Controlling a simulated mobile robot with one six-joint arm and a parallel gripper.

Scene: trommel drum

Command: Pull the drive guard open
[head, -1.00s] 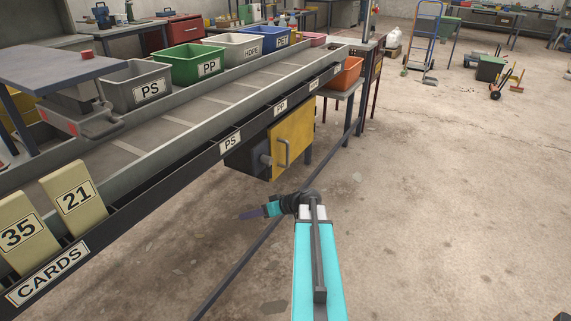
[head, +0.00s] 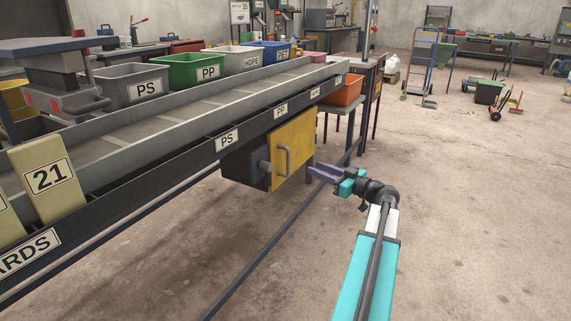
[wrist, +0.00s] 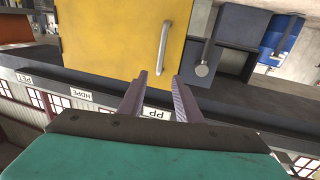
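The drive guard (head: 301,142) is a yellow panel on a dark box (head: 244,166) under the conveyor. It looks shut against the box. Its grey bar handle (head: 287,161) stands upright on the panel's left part in the head view. In the wrist view the guard (wrist: 115,40) fills the upper middle, with the handle (wrist: 165,47) beyond my fingertips. My gripper (head: 314,170) is right of the guard in the head view. In the wrist view my gripper (wrist: 160,76) has its two fingers apart with nothing between them, short of the handle.
The conveyor (head: 190,120) runs above the guard, its dark side rail bearing labels. A long dark bar (head: 285,235) runs low in front. An orange bin (head: 347,90) stands beyond the guard.

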